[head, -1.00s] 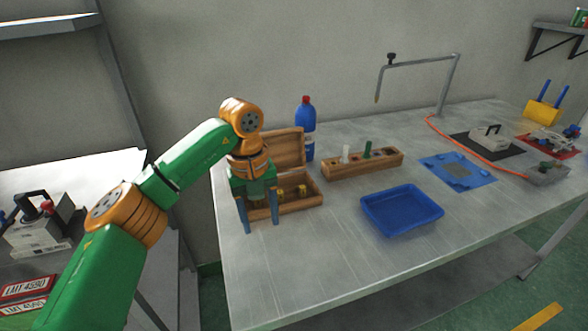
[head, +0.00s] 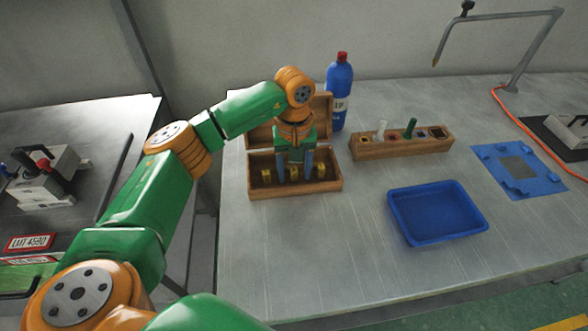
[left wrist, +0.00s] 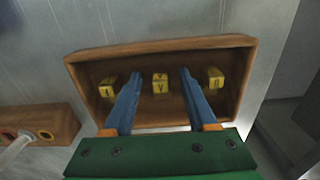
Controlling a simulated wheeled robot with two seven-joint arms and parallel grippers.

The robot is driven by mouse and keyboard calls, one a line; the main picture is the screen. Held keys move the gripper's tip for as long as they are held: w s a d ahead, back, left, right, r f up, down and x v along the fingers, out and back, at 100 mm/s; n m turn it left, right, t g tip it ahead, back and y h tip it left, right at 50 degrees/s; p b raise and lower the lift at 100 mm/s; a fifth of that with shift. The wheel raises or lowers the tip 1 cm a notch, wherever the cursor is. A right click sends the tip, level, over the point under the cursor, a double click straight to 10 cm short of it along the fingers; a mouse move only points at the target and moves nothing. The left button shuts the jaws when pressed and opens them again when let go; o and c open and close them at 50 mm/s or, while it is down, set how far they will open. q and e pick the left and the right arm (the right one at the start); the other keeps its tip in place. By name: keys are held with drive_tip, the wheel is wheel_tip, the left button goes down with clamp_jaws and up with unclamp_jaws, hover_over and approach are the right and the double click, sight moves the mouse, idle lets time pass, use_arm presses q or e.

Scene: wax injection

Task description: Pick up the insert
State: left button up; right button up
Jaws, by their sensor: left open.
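Three small yellow inserts stand in a row in an open wooden box (head: 318,187). In the left wrist view they are the left insert (left wrist: 108,87), the middle insert (left wrist: 160,83) and the right insert (left wrist: 214,78), each with dark marks. My left gripper (head: 295,178) is over the box with its blue fingers pointing down. In the left wrist view the open fingers (left wrist: 158,90) lie to either side of the middle insert, apart from it, with nothing between them in their grasp. My right gripper is not in view.
The box's raised lid (head: 262,135) stands behind my gripper, with a blue bottle (head: 340,95) beyond it. A wooden holder (head: 400,146) with white and green pieces and a blue tray (head: 437,213) are to the right. The front of the table is clear.

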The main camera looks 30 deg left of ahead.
use_arm(q)
drive_tip(key=shift+s+r, duration=0.15)
drive_tip(key=shift+s, duration=0.05)
drive_tip(key=c, duration=0.9)
clamp_jaws()
drive_tip(key=shift+w, duration=0.1)
